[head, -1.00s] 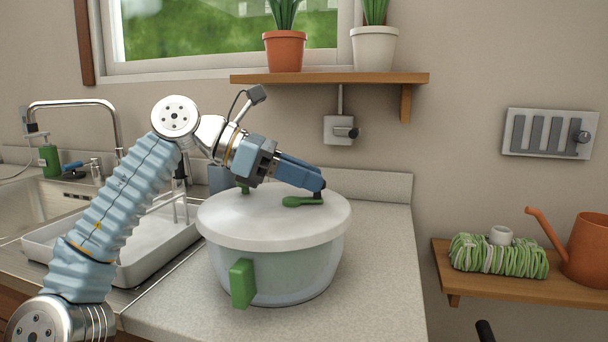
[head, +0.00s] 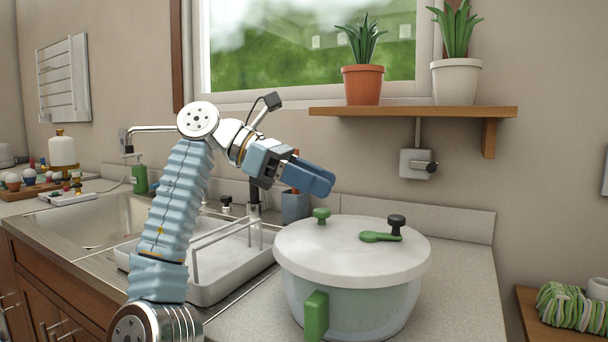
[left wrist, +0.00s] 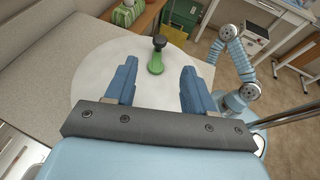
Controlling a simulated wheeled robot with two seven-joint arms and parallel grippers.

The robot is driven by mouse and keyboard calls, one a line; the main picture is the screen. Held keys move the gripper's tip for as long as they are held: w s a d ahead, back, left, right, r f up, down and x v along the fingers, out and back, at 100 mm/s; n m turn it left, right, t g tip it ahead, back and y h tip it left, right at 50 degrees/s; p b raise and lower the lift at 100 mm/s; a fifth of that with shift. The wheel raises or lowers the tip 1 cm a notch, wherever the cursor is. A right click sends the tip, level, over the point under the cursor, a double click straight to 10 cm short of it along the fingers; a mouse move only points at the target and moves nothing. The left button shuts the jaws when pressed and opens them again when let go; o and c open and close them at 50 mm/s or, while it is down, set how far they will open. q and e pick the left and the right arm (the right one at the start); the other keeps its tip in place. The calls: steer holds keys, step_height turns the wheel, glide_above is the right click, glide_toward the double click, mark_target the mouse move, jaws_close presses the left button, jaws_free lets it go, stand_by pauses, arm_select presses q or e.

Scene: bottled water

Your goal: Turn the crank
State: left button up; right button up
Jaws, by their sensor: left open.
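A white-lidded bowl (head: 345,300) stands on the counter. Its green crank arm (head: 378,237) lies on the lid, with an upright black knob (head: 396,222) at its right end. The crank (left wrist: 156,62) also shows in the left wrist view, beyond and between my fingers. My left gripper (head: 325,181) is above the lid, up and left of the knob, open and empty, touching nothing. Its two blue fingers (left wrist: 157,78) are spread apart in the wrist view. My right arm shows at the right of that view, but its gripper cannot be made out.
A green side handle (head: 315,317) and a green lid button (head: 321,215) are on the bowl. A white dish rack (head: 205,285) and sink stand to the left. A shelf (head: 400,111) with two potted plants hangs above. Counter right of the bowl is clear.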

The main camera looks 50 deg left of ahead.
arm_select(q)
steer(key=shift+v, duration=1.2)
steer(key=shift+c, duration=0.2)
